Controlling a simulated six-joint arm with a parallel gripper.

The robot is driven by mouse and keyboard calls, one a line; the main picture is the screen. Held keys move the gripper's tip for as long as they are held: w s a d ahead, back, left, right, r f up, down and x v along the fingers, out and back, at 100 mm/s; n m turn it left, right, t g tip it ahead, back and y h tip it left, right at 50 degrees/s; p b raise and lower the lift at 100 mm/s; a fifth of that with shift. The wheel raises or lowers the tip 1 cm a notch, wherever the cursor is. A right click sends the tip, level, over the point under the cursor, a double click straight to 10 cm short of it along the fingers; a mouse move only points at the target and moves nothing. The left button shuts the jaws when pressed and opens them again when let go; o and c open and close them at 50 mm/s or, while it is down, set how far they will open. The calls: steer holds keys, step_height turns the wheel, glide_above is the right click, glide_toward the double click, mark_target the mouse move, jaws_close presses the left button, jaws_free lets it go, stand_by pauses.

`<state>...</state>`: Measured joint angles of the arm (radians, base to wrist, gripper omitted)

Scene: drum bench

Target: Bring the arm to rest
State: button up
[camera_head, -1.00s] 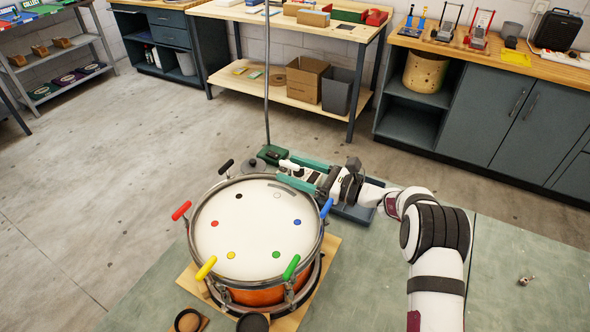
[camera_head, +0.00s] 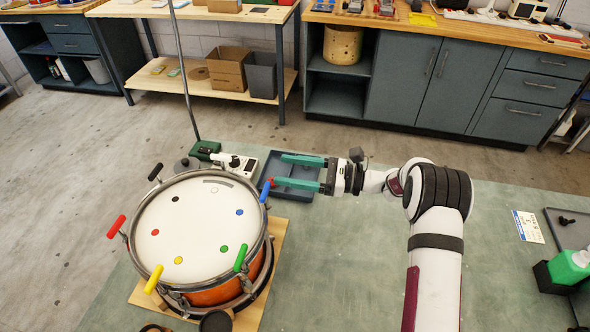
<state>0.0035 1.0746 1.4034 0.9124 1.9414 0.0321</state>
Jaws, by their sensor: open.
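My gripper (camera_head: 306,173) is open, its two teal fingers pointing left with nothing between them. It is over a blue-grey tray (camera_head: 294,194), to the right of the drum's far edge. The drum (camera_head: 200,228) has a white head with coloured dots and an orange shell. It stands on a wooden board (camera_head: 273,245). Coloured handles stand around its rim: red (camera_head: 116,226), black (camera_head: 155,172), yellow (camera_head: 153,279), green (camera_head: 241,257) and blue (camera_head: 265,191). My gripper is apart from the drum.
A green-and-white device (camera_head: 225,157) with a tall metal rod (camera_head: 185,75) stands behind the drum. The green bench top (camera_head: 350,270) between is largely clear.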

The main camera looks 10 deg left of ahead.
steer(key=shift+d, duration=0.6)
steer(key=s+d+r+n+g+h, duration=0.1)
steer(key=s+d+r+n+h, duration=0.25)
steer(key=s, duration=0.55)
steer(key=s+d+r+n+g+h, duration=0.2)
steer(key=s+r+n+h, duration=0.25)
steer(key=s, duration=0.45)
steer(key=s+d+f+n+t+h, duration=0.3)
steer(key=s+d+h, duration=0.5)
steer(key=s+d, duration=0.4)
steer(key=s+n, duration=0.1)
steer(key=s, duration=0.3)
steer(key=shift+f, duration=0.3)
steer(key=shift+w+d, duration=0.1)
